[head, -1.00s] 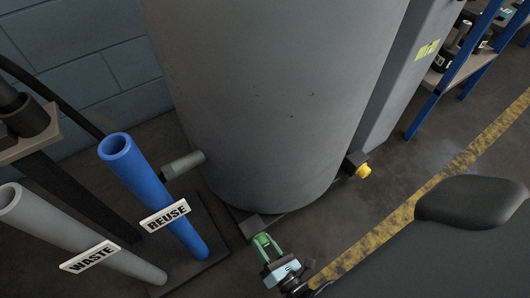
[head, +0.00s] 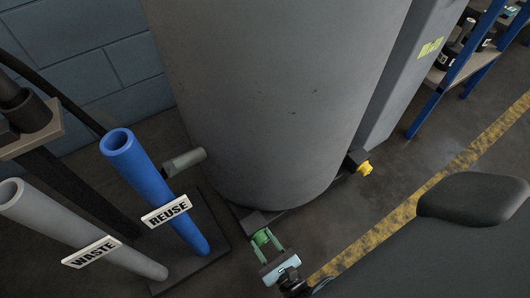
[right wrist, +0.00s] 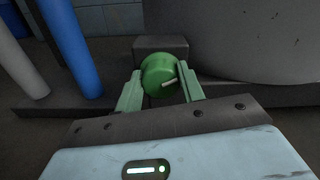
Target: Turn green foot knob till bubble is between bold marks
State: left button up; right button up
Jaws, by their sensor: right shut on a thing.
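The green foot knob (right wrist: 160,76) is round with a small pale pointer on its face, in the middle of the right wrist view. It sits on a dark block at the foot of the big grey tank (head: 275,90). My right gripper (right wrist: 160,88) has one pale green finger on each side of the knob and is shut on it. In the head view, my right gripper (head: 262,238) reaches the tank's lower front edge, where the knob is hard to make out. No bubble or bold marks show in either view. My left gripper is not in view.
A yellow knob (head: 365,168) sits on the tank's right side. A blue REUSE pipe (head: 155,190) and a grey WASTE pipe (head: 75,232) stand at the left. Open floor with a yellow line (head: 400,218) lies to the right.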

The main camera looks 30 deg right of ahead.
jog(key=n, duration=0.3)
jog(key=shift+a+n, duration=0.1)
jog(key=shift+n, duration=0.3)
jog(key=shift+f+n, duration=0.1)
jog(key=shift+n, duration=1.7)
jog(key=o, duration=1)
jog(key=shift+c, duration=0.2)
jog(key=s+p, duration=0.1)
jog(key=s, duration=0.7)
jog(key=shift+p, duration=0.4)
